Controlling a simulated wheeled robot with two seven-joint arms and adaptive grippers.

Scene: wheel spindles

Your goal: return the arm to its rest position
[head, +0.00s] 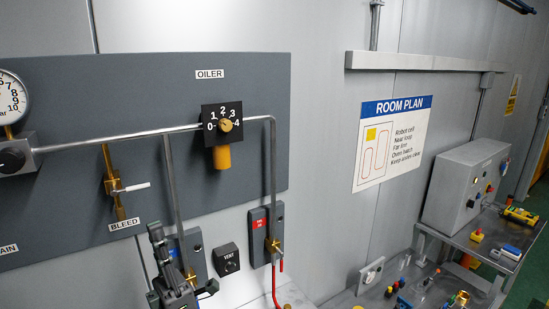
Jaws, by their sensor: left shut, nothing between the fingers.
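My left gripper (157,236) rises from the bottom edge, left of centre, in the head view. Its fingers are shut with nothing between them. It is in front of the lower part of the dark wall panel (70,100) and partly hides a blue-labelled valve plate (195,250). I cannot tell whether it touches anything. My right gripper is not in view.
The panel carries a gauge (10,97), the oiler dial (226,125), the bleed valve (127,188) and metal pipes. A vent knob (228,260) and a red-labelled valve (272,245) are right of the gripper. A grey control box (462,190) stands farther right.

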